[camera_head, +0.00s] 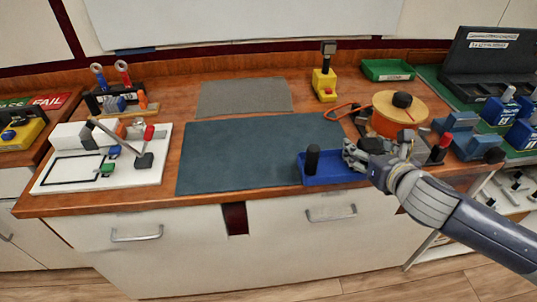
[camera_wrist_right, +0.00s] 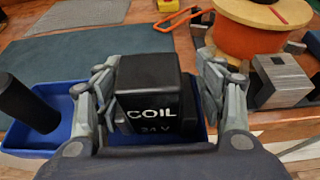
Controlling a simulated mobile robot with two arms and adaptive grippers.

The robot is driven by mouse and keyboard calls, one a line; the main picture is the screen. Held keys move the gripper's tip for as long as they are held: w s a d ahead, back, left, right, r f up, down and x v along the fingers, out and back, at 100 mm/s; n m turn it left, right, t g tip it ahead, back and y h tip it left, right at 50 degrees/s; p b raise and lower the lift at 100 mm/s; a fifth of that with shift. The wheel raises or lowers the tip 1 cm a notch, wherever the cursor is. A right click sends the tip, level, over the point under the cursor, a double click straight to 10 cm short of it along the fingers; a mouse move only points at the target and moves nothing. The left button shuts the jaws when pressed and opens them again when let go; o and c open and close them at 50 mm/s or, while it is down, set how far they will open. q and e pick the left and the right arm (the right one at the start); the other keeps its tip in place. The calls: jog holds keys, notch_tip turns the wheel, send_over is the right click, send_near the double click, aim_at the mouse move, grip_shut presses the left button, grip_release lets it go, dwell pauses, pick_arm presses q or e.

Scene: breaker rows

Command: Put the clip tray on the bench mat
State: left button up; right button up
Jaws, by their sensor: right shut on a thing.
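The blue clip tray (camera_head: 325,181) is at the front right corner of the dark bench mat (camera_head: 240,150), near the bench's front edge. I cannot tell whether it rests there or hangs just above. A black post (camera_head: 312,158) stands at its left end. My right gripper (camera_head: 352,155) is at the tray's right end. In the right wrist view its fingers (camera_wrist_right: 165,105) are on both sides of a black block marked COIL 24 V (camera_wrist_right: 152,90). The tray's blue floor and wall (camera_wrist_right: 66,125) show beside and below that block. My left gripper is not in view.
A white board with parts (camera_head: 100,160) is at the left. A grey mat (camera_head: 245,97) lies behind. The bench mat's middle is clear.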

jog(key=shift+w+d+f, duration=0.1)
jog(key=shift+w+f, duration=0.05)
jog(key=shift+f, duration=0.15)
jog(key=w+a, duration=0.2)
jog(key=w, duration=0.2)
jog(key=w+a+f+p, duration=0.1)
jog(key=w+a, duration=0.2)
jog(key=w, duration=0.2)
jog(key=w+a+p, duration=0.1)
jog(key=w+a, duration=0.2)
jog(key=w, duration=0.1)
jog(key=shift+w+a+f, duration=0.2)
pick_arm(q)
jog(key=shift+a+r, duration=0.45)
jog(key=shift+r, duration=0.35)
pick_arm(e)
jog(key=shift+f, duration=1.8)
jog(key=o, duration=1.3)
jog(key=shift+f, duration=0.2)
jog(key=shift+s, duration=0.1)
jog(key=shift+r, duration=0.15)
jog(key=v, duration=1.2)
jog(key=shift+d, duration=0.1)
